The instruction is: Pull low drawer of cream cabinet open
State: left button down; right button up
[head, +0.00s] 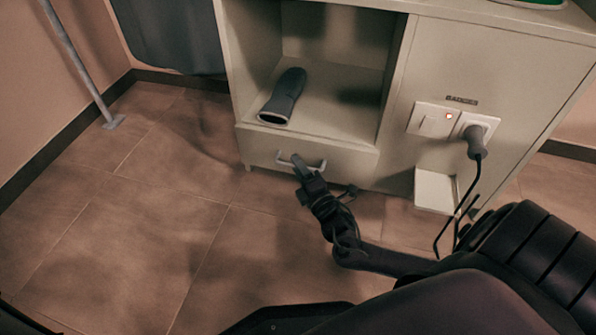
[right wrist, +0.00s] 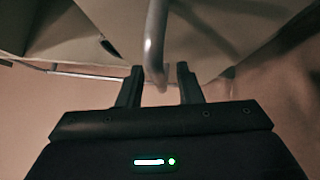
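The cream cabinet (head: 489,69) stands at the upper right of the head view. Its low drawer (head: 346,157) lies below the open compartment and looks about flush with the cabinet front. A pale bar handle (head: 316,166) is on the drawer front. My right gripper (head: 300,165) is at this handle. In the right wrist view the handle bar (right wrist: 154,45) runs between the two fingertips of the right gripper (right wrist: 159,70), with a gap on each side, so the gripper is open around it. My left gripper is not in view.
A plugged cable (head: 478,142) hangs from the socket panel at the cabinet's right, near my arm. A metal pole (head: 76,59) stands at the left. The tiled floor (head: 150,210) before the drawer is clear.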

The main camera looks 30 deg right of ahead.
jog(key=shift+w, duration=0.2)
jog(key=shift+c, duration=0.2)
grip_shut()
